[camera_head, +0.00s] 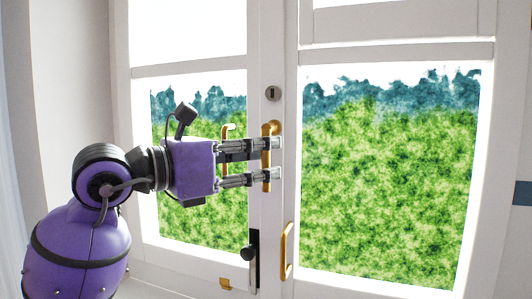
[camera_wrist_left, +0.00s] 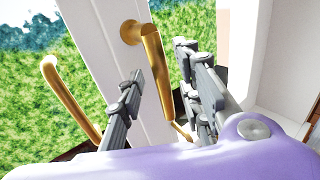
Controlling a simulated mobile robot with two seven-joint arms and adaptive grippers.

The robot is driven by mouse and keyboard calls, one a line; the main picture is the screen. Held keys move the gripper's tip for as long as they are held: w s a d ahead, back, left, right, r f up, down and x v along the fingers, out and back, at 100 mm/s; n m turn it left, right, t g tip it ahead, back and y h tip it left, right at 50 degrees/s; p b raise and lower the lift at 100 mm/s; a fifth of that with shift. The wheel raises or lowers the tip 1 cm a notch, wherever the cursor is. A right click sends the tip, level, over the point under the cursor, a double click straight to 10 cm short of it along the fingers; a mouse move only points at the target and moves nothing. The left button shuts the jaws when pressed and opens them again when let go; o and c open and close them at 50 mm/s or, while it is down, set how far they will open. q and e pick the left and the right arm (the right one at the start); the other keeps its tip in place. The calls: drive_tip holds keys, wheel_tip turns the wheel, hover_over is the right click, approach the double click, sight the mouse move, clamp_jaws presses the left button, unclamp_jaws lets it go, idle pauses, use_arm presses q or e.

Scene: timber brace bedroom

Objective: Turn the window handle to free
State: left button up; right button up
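The gold window handle (camera_head: 266,155) is on the white middle stile and hangs downward from its mount. In the left wrist view the handle (camera_wrist_left: 154,55) runs down from a round base, between my two fingers. My left gripper (camera_head: 280,159) reaches in from the left, its fingers one above the other across the handle. In the wrist view my left gripper (camera_wrist_left: 160,62) is open, with a gap between handle and fingers. Contact with either finger cannot be told. My right gripper is not in view.
A gold pull (camera_head: 287,250) sits lower on the right sash. Another gold bar (camera_head: 225,150) shows behind my left gripper.

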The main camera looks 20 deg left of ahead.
use_arm(q)
drive_tip(key=shift+x, duration=0.9)
drive_tip(key=shift+c, duration=0.4)
clamp_jaws()
